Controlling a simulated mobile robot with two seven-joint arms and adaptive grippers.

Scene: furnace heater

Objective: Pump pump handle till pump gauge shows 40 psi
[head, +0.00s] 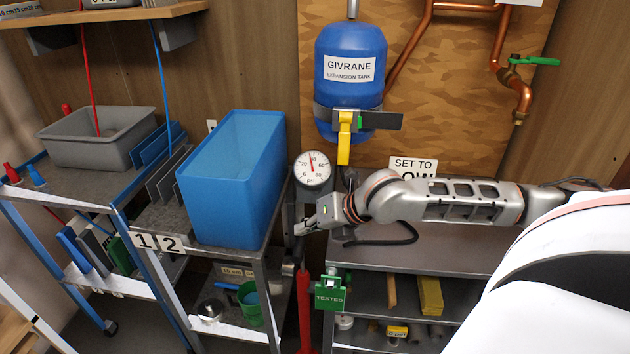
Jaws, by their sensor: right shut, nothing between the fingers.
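The pump gauge (313,169) is a round white dial with a red needle. The needle points almost straight up, a touch left, between the 20 and 60 marks; the exact reading is too small to tell. The red pump body (304,305) stands upright below it, in the gap between the two benches. My right gripper (300,229) is shut and empty, just below the gauge and above the red body. It partly hides the pump's upper part, and I cannot make out the handle clearly or tell whether the fingers touch it. My left gripper is not in view.
A blue bin (232,180) stands on the left bench, close to the gauge. A green TESTED tag (329,295) hangs beside the pump. A black hose (385,237) lies on the right shelf.

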